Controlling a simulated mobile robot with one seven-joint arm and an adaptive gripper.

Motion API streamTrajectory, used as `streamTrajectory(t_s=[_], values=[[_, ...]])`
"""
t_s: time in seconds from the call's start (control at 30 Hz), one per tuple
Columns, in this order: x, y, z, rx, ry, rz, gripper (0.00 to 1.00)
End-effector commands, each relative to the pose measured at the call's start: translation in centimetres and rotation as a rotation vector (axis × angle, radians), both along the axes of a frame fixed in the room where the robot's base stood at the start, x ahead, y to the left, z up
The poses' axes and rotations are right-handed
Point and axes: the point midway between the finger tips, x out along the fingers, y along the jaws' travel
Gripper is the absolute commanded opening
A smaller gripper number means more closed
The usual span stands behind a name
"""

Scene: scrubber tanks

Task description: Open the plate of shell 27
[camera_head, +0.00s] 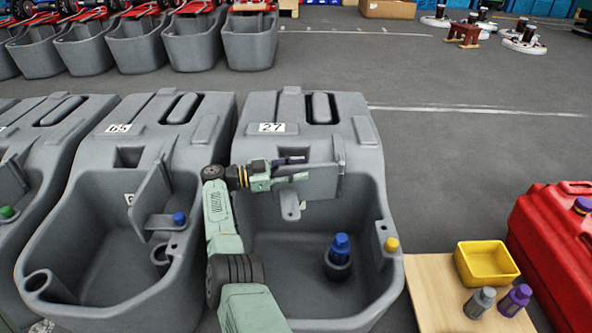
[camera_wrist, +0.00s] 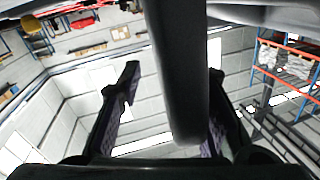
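Shell 27 (camera_head: 368,190) is a grey tank with a white label (camera_head: 272,128) reading 27. Its grey plate (camera_head: 326,183) stands at the back of the basin, with a small holed tab (camera_head: 290,205) below it. My gripper (camera_head: 296,170) is at the plate's upper left part, reaching in from the left. In the wrist view, my two dark fingers (camera_wrist: 172,75) are spread, with a thick grey bar-like part (camera_wrist: 183,90), likely the plate's edge, between them. A gap shows left of that part; contact on the right cannot be told.
A blue-capped bottle (camera_head: 341,250) stands in a ring inside the basin, and a yellow cap (camera_head: 391,244) sits on the right rim. Shell 65 (camera_head: 100,235) is close on the left. A wooden board (camera_head: 425,290) with a yellow bin (camera_head: 487,263) is at right.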

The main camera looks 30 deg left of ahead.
Motion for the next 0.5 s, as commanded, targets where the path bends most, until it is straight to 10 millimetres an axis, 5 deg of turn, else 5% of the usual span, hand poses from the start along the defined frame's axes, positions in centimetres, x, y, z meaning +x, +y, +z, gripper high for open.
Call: streamTrajectory(t_s=[0.5], values=[[0.0,0.1,1.8,0.005,-0.003,0.000,0.34]])
